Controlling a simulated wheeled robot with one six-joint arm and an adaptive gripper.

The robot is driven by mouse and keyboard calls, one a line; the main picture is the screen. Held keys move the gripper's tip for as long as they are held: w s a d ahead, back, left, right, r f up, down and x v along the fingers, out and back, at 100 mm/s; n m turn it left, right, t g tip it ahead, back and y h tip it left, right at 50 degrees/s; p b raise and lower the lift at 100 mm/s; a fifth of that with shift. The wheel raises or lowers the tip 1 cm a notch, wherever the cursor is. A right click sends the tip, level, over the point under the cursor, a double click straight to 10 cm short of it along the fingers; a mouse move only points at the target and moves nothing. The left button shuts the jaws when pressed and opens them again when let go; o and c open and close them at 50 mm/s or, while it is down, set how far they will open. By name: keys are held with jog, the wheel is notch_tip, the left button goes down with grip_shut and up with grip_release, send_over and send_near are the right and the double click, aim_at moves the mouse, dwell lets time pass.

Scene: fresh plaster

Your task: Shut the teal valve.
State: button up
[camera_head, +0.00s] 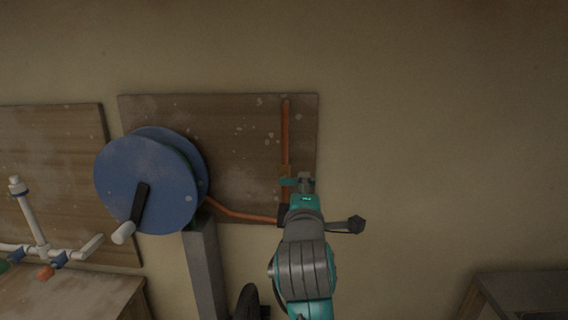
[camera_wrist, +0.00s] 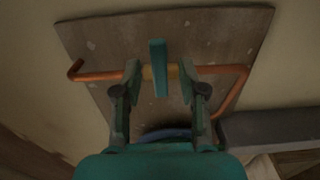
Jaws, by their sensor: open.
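The teal valve handle (camera_head: 287,182) is a flat lever on a copper pipe (camera_head: 286,135) that runs up a wooden board. In the wrist view the handle (camera_wrist: 158,66) lies crosswise to the pipe (camera_wrist: 218,69), over a brass-coloured valve body. My gripper (camera_head: 305,180) is in front of the valve and hides part of it in the head view. In the wrist view my gripper (camera_wrist: 160,72) is open, with one finger on each side of the handle. Gaps show between the handle and both fingers, and I see no contact.
A blue hose reel (camera_head: 148,185) with a black crank stands on a grey post (camera_head: 205,270) left of my arm. White pipes (camera_head: 32,220) are at the far left, above a wooden bench (camera_head: 80,295). Another table (camera_head: 530,285) is at lower right. The wall right of the board is clear.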

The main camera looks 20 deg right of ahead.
jog(key=v, duration=1)
dwell(0.4)
